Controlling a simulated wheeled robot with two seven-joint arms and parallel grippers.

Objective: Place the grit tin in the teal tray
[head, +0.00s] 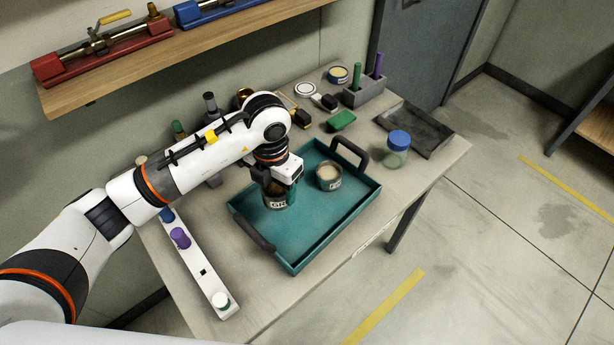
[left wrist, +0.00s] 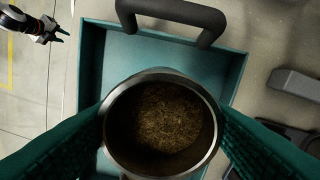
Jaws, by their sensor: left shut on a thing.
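The grit tin (head: 277,204), a metal tin with a pale label starting "GR", is in the left half of the teal tray's area. My left gripper (head: 277,189) is shut on it. In the left wrist view the open tin (left wrist: 160,122) stands between the two teal fingers, with brown grains inside. The teal tray (head: 310,242) has two dark handles and lies on the table. I cannot tell whether the tin touches the tray floor. My right gripper (left wrist: 48,30) shows only in the left wrist view, apart from the tray, with its fingers spread.
A second labelled tin (head: 329,177) with pale contents stands in the tray, right of the held tin. A white rack (head: 201,271) lies left. The tray's front right is clear.

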